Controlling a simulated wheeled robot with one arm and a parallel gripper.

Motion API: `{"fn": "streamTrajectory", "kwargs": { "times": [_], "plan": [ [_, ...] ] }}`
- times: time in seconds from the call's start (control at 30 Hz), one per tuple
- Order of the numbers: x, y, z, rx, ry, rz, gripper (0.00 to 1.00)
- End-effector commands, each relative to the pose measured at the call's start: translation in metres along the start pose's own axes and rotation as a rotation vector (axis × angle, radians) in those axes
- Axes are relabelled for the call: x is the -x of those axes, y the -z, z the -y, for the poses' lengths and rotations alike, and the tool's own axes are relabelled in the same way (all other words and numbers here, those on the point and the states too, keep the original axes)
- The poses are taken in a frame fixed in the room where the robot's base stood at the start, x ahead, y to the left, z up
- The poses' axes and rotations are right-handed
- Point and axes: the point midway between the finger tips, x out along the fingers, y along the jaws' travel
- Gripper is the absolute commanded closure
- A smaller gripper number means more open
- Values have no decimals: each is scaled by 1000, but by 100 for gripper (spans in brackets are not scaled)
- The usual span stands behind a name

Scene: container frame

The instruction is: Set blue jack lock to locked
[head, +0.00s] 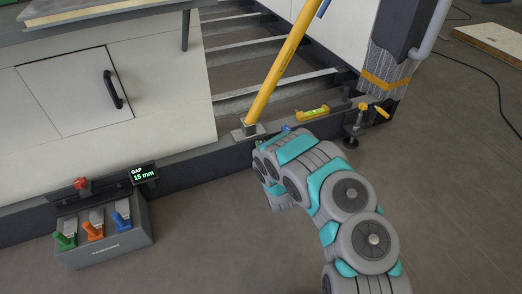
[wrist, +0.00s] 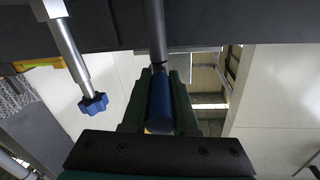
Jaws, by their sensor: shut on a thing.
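A blue cylindrical grip (wrist: 160,102) on a dark rod is between the green fingers of my gripper (wrist: 163,78) in the wrist view. The gripper is shut on this grip. Left of it, a blue star-shaped knob (wrist: 93,104) hangs on a silver rod, apart from the fingers. I cannot tell a locked or unlocked mark on either blue part. In the head view my arm hides the gripper and the grip. A small blue part (head: 286,128) shows just past the arm, by the dark frame beam.
A yellow post (head: 278,75) rises from the dark beam. A yellow level (head: 312,113) and a clamp (head: 358,122) are right of it. At left, a grey box (head: 112,247) has green, orange and blue levers; the display (head: 144,174) reads 15 mm.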

Motion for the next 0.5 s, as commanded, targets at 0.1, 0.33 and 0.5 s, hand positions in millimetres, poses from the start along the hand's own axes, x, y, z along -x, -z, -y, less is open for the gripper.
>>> {"fn": "streamTrajectory", "kwargs": {
  "times": [0.1, 0.33, 0.5],
  "plan": [
    [0, 0, -6, 2, 42, 6, 100],
    [-1, 2, -6, 1, 101, 16, 100],
    [-2, 3, -6, 0, 118, 19, 100]
  ]
}}
